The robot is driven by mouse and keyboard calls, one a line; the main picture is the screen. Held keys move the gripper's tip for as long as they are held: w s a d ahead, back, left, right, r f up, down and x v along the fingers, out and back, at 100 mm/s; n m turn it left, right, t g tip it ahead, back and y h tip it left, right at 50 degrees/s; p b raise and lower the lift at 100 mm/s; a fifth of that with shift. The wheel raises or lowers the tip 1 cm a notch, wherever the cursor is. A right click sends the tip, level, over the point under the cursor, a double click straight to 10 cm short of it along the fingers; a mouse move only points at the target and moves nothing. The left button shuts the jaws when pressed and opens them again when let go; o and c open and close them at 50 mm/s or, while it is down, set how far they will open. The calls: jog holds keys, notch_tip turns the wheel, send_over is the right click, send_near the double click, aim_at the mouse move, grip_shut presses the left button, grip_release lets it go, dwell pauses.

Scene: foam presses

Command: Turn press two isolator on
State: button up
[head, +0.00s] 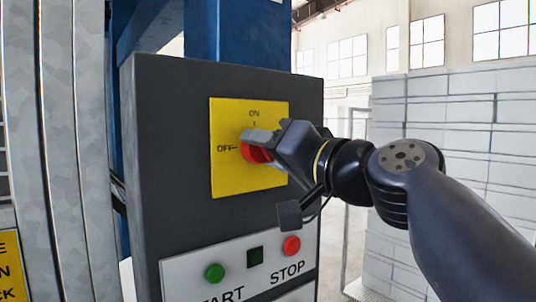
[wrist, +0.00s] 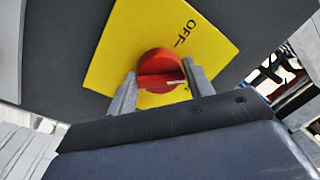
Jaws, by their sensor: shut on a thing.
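The isolator is a red rotary knob (head: 257,154) on a yellow plate (head: 232,178) marked ON at the top and OFF at the left. The plate is on the front of a dark grey control box (head: 165,150). My gripper (head: 256,141) is at the knob with its fingers around it, and they partly hide it in the head view. No press number shows.
Below the plate are a green START button (head: 215,272), a small dark square (head: 255,256) and a red STOP button (head: 292,246). A grey metal post (head: 60,150) stands at the left. Pale stacked blocks (head: 440,120) stand behind my arm at the right.

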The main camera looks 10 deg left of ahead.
jog(key=shift+a+f+m+t+p, duration=0.15)
jog(key=shift+m+p, duration=0.3)
jog(key=shift+m, duration=1.55)
jog(key=shift+d+m+t+p, duration=0.1)
jog(key=shift+m+t+p, duration=0.25)
jog(key=shift+m, duration=1.65)
jog(key=shift+f+h, duration=0.1)
jog(key=shift+h, duration=0.2)
jog(key=o, duration=0.9)
jog(key=shift+s, duration=0.1)
jog(key=shift+b+v, duration=1.8)
jog(key=shift+v, duration=3.55)
